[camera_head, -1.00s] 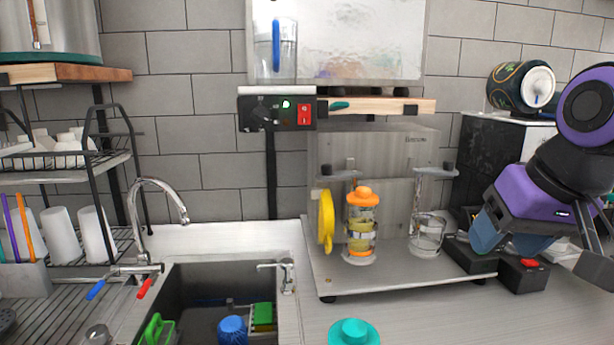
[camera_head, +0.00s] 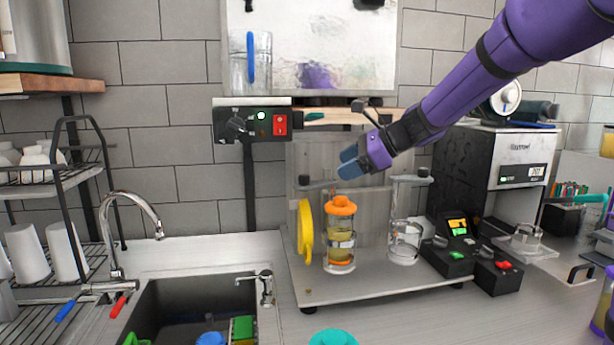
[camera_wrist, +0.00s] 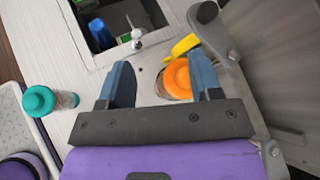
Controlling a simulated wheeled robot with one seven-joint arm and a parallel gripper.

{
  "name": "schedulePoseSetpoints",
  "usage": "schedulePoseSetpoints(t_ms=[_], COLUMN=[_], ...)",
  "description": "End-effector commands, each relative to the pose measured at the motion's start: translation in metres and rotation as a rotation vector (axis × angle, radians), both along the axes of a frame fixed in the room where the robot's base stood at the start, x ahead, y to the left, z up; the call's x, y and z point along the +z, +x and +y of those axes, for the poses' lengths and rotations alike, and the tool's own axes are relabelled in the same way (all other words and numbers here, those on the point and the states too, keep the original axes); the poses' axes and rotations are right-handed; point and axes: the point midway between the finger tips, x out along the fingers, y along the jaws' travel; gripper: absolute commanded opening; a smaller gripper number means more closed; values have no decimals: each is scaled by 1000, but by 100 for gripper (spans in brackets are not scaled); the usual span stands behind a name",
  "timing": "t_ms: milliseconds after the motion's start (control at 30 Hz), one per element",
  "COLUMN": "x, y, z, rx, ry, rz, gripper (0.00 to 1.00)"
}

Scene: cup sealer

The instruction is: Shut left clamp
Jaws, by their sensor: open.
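The cup sealer (camera_head: 365,275) is a grey metal stand with two clamps. The left clamp (camera_head: 318,184) has a grey arm with a dark knob at its left end, above the orange-capped clear container (camera_head: 340,235). The clamp also shows in the wrist view (camera_wrist: 218,35), with its knob up and right of my fingers. The orange cap (camera_wrist: 180,78) shows there between and beyond the fingertips. My gripper (camera_head: 355,164) is open and empty, just above and right of the left clamp's arm in the head view; in the wrist view its blue fingers (camera_wrist: 160,80) are spread apart.
The right clamp (camera_head: 412,181) stands over a clear cup (camera_head: 405,242). A yellow ring-shaped piece (camera_head: 305,232) is left of the orange-capped container. A sink (camera_head: 190,310) with a faucet lies left, and a teal-lidded bottle (camera_wrist: 40,102) stands in front. Black control boxes (camera_head: 450,258) sit to the right.

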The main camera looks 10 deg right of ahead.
Motion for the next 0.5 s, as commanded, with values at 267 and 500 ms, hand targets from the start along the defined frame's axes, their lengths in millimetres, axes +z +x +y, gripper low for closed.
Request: schedulePoseSetpoints(t_ms=[267,500], x=[-17,-22], y=[71,85], z=[-10,-7], rx=[-193,-224], ry=[266,314], rz=[156,181], gripper=[58,58])
